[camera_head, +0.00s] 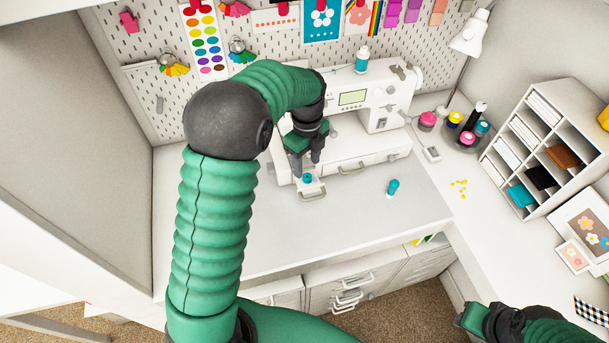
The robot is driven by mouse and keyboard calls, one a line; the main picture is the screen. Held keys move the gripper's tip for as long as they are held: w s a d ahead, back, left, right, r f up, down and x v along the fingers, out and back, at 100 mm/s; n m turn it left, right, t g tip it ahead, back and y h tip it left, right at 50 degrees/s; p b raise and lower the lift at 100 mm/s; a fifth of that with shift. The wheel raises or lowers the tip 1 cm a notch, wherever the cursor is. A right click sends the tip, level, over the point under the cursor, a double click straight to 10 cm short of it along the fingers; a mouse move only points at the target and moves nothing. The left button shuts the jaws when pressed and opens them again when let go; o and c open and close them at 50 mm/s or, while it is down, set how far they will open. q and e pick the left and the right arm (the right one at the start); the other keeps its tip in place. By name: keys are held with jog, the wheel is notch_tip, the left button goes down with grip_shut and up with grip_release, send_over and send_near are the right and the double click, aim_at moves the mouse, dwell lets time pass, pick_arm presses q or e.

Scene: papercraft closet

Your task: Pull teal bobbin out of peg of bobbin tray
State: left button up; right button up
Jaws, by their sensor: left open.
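A small teal bobbin (308,178) sits on the pale bobbin tray (311,188), a small pulled-out drawer at the front of the sewing machine's base. The peg under it is too small to make out. My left gripper (306,168) points down just above the bobbin, fingers apart, with nothing seen between them. Whether a fingertip touches the bobbin, I cannot tell. My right gripper (466,318) is low at the right, away from the tray; its finger gap does not show clearly.
The white sewing machine (352,98) stands behind the tray. A teal spool (392,188) is on the desk, right of the tray. Several spools sit on a dark round holder (462,146). A white sorter (550,135) is at the right. The desk front (330,230) is clear.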

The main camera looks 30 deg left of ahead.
aim_at(308, 177)
pick_arm(q)
jog(key=shift+d+f, duration=0.3)
jog(key=f+p, duration=0.1)
jog(key=f, duration=0.3)
jog(key=shift+w+f+p, duration=0.2)
jog(key=shift+f+p, duration=0.1)
jog(key=shift+p, duration=0.1)
jog(key=shift+w+a+f, duration=0.1)
jog(key=shift+a+f, duration=0.15)
jog(key=shift+a, duration=0.35)
jog(key=shift+c, duration=2)
jog(key=shift+d+r, duration=0.1)
jog(key=shift+d, duration=0.2)
grip_shut()
pick_arm(e)
jog(key=shift+d+r, duration=0.5)
jog(key=shift+r, duration=0.35)
